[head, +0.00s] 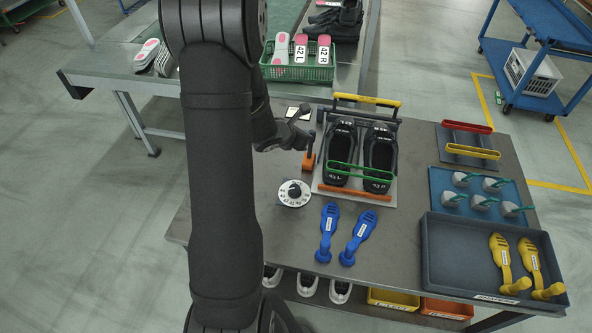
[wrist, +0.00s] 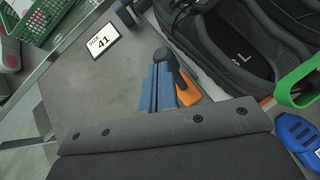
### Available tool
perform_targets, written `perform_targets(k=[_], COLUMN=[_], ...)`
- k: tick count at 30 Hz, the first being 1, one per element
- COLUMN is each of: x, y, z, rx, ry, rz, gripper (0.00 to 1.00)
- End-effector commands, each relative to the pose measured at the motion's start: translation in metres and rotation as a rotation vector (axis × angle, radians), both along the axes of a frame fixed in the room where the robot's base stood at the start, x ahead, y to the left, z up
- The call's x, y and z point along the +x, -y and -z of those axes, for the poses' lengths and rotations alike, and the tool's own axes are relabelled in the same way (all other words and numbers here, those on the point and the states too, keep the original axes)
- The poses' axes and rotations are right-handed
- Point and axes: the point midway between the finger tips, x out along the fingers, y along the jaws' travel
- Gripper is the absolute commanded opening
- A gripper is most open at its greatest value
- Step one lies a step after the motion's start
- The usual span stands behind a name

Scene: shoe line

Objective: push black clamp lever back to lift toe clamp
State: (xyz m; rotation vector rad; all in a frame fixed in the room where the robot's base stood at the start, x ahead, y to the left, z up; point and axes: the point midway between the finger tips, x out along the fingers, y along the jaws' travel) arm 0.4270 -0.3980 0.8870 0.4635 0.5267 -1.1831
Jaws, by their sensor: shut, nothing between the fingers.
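The black clamp lever (wrist: 168,62) with its rounded knob stands up from an orange base (wrist: 188,90) beside the left shoe. The orange base also shows in the head view (head: 308,161). My gripper (wrist: 158,72) is shut and empty, its blue-grey fingers right beside the lever; I cannot tell whether they touch. It also shows in the head view (head: 311,138), just left of the shoe fixture. A pair of black shoes (head: 380,150) sits in the fixture. A green bar (head: 359,172) lies across their near ends. The fingers hide part of the lever's lower end.
A yellow bar (head: 366,100) stands behind the shoes and an orange bar (head: 354,192) in front. A white dial (head: 294,194) and blue parts (head: 357,238) lie nearer. Trays (head: 430,250) fill the right side. A size 41 card (wrist: 103,41) lies beyond the lever.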

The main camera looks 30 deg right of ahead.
Motion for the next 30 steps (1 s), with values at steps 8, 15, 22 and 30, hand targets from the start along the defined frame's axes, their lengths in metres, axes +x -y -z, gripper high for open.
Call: perform_targets(k=[8, 15, 22, 30], x=[0.016, 0.024, 0.028, 0.028], y=[0.017, 0.025, 0.028, 0.03], z=[0.003, 0.006, 0.006, 0.006], rx=[0.001, 0.001, -0.001, -0.002], ry=[0.0, 0.0, 0.0, 0.002], rz=[0.001, 0.001, 0.001, 0.002], gripper=[0.0, 0.0, 0.0, 0.0])
